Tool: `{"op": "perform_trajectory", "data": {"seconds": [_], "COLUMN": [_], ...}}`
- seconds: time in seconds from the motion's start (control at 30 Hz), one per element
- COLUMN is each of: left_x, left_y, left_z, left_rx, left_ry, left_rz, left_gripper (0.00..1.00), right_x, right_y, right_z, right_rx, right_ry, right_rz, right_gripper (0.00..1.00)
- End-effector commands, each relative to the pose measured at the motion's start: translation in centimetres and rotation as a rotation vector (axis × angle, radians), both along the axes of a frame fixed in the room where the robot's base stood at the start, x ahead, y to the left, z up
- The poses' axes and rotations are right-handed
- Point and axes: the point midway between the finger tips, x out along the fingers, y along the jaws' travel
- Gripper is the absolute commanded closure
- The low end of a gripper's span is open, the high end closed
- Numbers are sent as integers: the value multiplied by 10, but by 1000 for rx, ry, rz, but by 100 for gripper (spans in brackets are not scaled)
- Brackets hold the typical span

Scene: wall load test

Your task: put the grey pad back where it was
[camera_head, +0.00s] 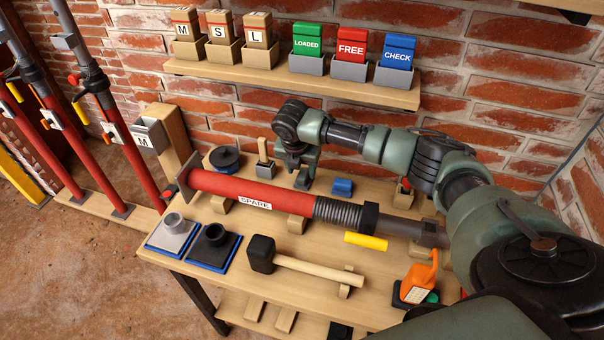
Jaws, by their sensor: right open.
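The grey pad (173,232), a square plate with a round collar on top, lies on a blue-edged mat (152,249) at the table's front left corner. A similar black pad (214,248) lies on its own blue-edged mat (232,258) just to its right. My right gripper (300,181) points down over the back of the table, behind the red prop and well away from the grey pad. It is open, and I see nothing held in it; the tips are small and partly hidden. My left gripper is not in view.
A red SPARE prop (240,188) lies across the table (190,208) on wooden cradles. A black mallet (262,253), a yellow rod (366,241) and an orange bottle (417,279) lie or stand in front. A wall shelf (285,82) holds blocks and cards. Upright red props stand at left.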

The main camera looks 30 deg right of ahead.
Motion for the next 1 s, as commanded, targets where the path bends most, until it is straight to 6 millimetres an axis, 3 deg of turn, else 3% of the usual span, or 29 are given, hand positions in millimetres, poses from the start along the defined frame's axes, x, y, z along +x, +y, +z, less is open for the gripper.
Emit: {"op": "perform_trajectory", "data": {"seconds": [0.2, 0.33, 0.87, 1.0], "left_x": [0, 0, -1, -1], "left_y": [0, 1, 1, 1], "left_z": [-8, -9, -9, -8], "left_rx": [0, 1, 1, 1], "left_ry": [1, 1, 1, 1], "left_rz": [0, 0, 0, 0], "left_gripper": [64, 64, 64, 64], "right_x": [-6, -9, -10, 0], "right_y": [9, 11, 11, 20], "right_z": [34, 44, 47, 47], "right_rx": [1, 1, 0, 22], "right_ry": [-3, -1, 1, -32], "right_rz": [0, -1, -1, -11], "right_gripper": [52, 52, 52, 52]}}
